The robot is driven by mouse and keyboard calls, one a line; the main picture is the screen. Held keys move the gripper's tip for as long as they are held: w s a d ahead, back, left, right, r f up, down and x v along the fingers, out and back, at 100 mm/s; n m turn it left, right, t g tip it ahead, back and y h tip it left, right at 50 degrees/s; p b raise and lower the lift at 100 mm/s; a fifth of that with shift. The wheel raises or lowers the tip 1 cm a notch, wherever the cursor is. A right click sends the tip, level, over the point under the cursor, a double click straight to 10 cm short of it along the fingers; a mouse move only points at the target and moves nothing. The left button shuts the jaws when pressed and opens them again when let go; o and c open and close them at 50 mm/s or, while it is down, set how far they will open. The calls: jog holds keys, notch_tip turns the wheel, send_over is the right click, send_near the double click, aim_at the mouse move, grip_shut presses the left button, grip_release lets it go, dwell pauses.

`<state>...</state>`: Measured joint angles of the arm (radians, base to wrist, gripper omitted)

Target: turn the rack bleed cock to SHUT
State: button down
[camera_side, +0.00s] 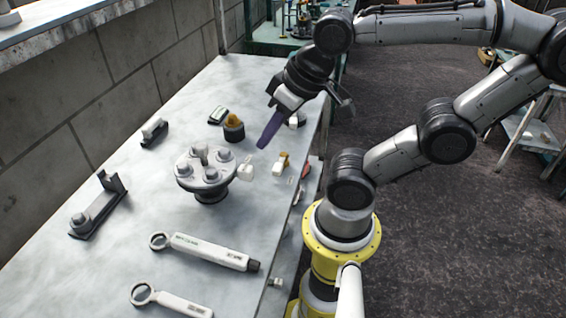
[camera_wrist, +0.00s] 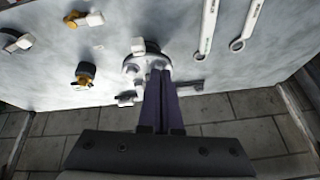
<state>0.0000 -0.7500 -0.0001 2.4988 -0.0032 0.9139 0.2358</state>
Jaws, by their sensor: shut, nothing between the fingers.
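My gripper (camera_side: 264,143) has long purple fingers, shut together and empty. It points down at a slant above the bench, between the round flanged fitting (camera_side: 203,174) and a yellow-and-white lever fitting (camera_side: 281,161). In the wrist view the fingertips (camera_wrist: 160,72) overlap the flanged fitting (camera_wrist: 133,69). No fitting carries a readable name, so I cannot tell which is the rack bleed cock. Small candidates are the yellow-and-white one, also in the wrist view (camera_wrist: 84,19), and a black fitting with an orange top (camera_side: 233,128), also in the wrist view (camera_wrist: 85,74). No SHUT mark is legible.
Two ring-ended wrenches (camera_side: 208,250) (camera_side: 170,301) lie at the near end of the bench (camera_side: 130,262). A grey bracket (camera_side: 98,207) and small block (camera_side: 154,132) sit by the block wall (camera_side: 55,110). A white-and-black fitting (camera_side: 218,115) stands farther back.

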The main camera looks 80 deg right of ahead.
jog(key=m, duration=0.5)
jog(key=m+g, duration=0.9)
jog(key=m, duration=1.9)
send_over(280, 164)
jog(key=s+a, duration=0.1)
jog(key=s, duration=0.1)
notch_tip(280, 164, down, 9)
jog(key=x, duration=0.3)
jog(key=w+x, duration=0.1)
jog(key=x, duration=0.2)
jog(key=w+x, duration=0.1)
jog(key=x, duration=0.2)
jog(key=shift+f, duration=0.65)
jog(key=shift+w, duration=0.6)
